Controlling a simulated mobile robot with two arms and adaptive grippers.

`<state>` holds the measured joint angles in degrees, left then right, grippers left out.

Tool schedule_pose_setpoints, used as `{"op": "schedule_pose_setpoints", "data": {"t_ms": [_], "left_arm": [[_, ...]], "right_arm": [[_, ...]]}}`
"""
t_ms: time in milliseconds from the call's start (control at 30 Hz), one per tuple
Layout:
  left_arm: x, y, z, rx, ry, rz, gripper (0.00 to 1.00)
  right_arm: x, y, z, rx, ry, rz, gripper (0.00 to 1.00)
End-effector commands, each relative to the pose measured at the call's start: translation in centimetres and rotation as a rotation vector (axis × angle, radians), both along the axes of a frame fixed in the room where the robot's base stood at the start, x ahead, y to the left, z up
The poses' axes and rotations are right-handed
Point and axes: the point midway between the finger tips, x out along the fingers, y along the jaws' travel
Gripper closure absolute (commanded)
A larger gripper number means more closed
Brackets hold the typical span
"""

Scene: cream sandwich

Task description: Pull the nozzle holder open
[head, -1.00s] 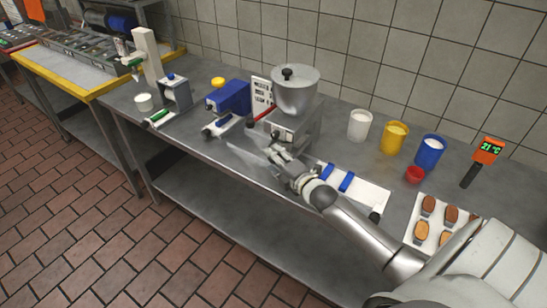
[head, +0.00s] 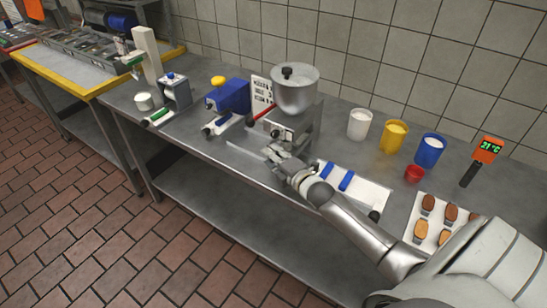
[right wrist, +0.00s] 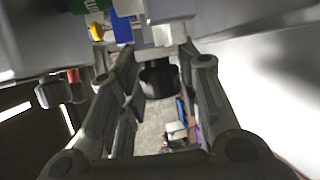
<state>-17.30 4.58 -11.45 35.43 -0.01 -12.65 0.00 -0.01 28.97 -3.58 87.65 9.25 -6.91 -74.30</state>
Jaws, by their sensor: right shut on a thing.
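The filling machine (head: 303,127) stands on the steel counter, with a metal hopper (head: 296,92) on top. My right gripper (head: 275,153) is low at the machine's front and shut on a part there, which I take to be the nozzle holder. The fingers cover most of that part in the head view. In the right wrist view, a dark round piece (right wrist: 158,80) and a pale grey block (right wrist: 166,33) show between the finger links; the exact contact is unclear. My left gripper is not in view.
A white tray (head: 372,194) with blue pieces lies right of the gripper. White (head: 358,126), yellow (head: 392,138) and blue (head: 430,152) cups stand behind it. A blue machine (head: 232,97) stands left of the filling machine. The counter's front edge is close to the gripper.

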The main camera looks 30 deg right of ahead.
Motion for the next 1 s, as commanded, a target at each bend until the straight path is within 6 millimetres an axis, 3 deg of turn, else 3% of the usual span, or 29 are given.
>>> {"op": "schedule_pose_setpoints", "data": {"t_ms": [167, 400, 533, 967, 1000], "left_arm": [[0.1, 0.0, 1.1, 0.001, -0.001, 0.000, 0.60], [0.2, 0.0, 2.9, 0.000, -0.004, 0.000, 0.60], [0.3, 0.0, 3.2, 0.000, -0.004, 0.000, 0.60], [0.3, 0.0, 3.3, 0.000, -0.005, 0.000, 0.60], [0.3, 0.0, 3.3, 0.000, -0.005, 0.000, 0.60]], "right_arm": [[-0.8, 2.0, 0.0, 0.005, 0.007, 0.002, 1.00], [-3.1, 7.2, -0.1, 0.004, 0.010, 0.000, 1.00], [-3.9, 9.2, -0.2, 0.002, 0.009, -0.001, 1.00], [-4.3, 10.0, -0.3, -0.004, 0.008, -0.001, 1.00], [-4.3, 10.0, -0.3, -0.004, 0.008, -0.001, 0.65]]}}
